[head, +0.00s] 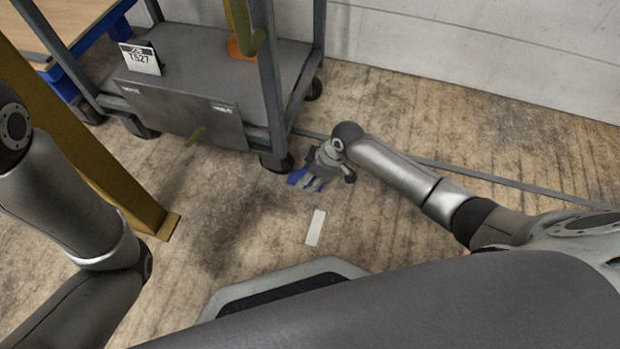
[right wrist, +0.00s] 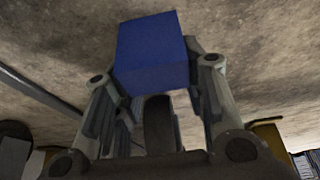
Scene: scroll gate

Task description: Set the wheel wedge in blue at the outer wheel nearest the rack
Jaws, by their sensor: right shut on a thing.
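The blue wheel wedge (head: 297,177) is held between the fingers of my right gripper (head: 312,182), low by the floor. In the right wrist view the blue wedge (right wrist: 152,52) sits between both fingers. The near right wheel (head: 277,163) of the grey cart is just left of and behind the wedge. A dark wheel (right wrist: 160,125) shows beyond the fingers in the right wrist view. I cannot tell whether wedge and wheel touch, or whether the wedge rests on the floor. My left arm shows at the left, but its gripper is out of view.
The grey cart (head: 195,75) carries a small sign (head: 141,58). A yellow post (head: 165,226) stands at the left. A white strip (head: 315,228) lies on the floor in front of my right gripper. A dark floor rail (head: 500,183) runs right, along the pale wall (head: 470,50).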

